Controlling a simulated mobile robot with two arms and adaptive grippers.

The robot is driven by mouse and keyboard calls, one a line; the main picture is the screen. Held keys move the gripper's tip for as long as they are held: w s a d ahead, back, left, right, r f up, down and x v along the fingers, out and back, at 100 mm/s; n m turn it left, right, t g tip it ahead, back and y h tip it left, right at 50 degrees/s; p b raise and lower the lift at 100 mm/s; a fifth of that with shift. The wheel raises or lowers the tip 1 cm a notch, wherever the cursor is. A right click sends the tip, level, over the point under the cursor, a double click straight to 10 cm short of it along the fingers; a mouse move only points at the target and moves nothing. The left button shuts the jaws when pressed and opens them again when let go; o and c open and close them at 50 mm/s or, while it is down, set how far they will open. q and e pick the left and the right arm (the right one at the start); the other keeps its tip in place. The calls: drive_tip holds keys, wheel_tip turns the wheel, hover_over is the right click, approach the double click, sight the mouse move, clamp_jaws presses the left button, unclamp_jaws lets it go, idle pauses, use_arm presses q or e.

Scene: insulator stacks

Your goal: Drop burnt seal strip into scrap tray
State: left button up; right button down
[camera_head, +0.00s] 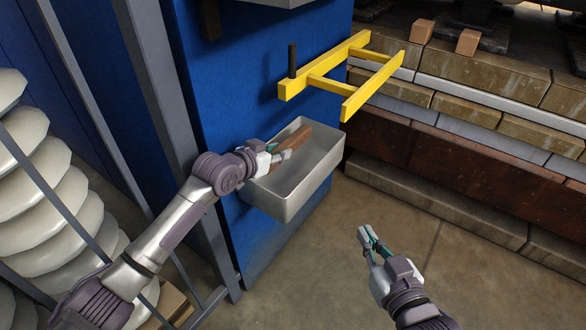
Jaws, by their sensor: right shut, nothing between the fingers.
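The brown burnt seal strip (298,137) is tilted at the mouth of the grey metal scrap tray (300,195), which is fixed to the blue cabinet face. My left gripper (281,155) reaches over the tray's left rim, and its fingers close on the strip at mid-length. The strip's lower end is inside the tray outline; whether it touches the tray floor cannot be told. My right gripper (368,240) is shut and empty, over the floor to the right of and below the tray.
A yellow bracket (335,82) juts from the blue cabinet (235,75) above the tray. White insulator stacks (50,190) stand behind grey bars at left. Stacked brown beams (440,150) line the right. The floor (390,200) between is clear.

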use_arm(q)
drive_tip(key=o, duration=0.4)
drive_tip(key=v, duration=0.7)
drive_tip(key=shift+s+a, duration=0.15)
drive_tip(key=shift+s, duration=0.05)
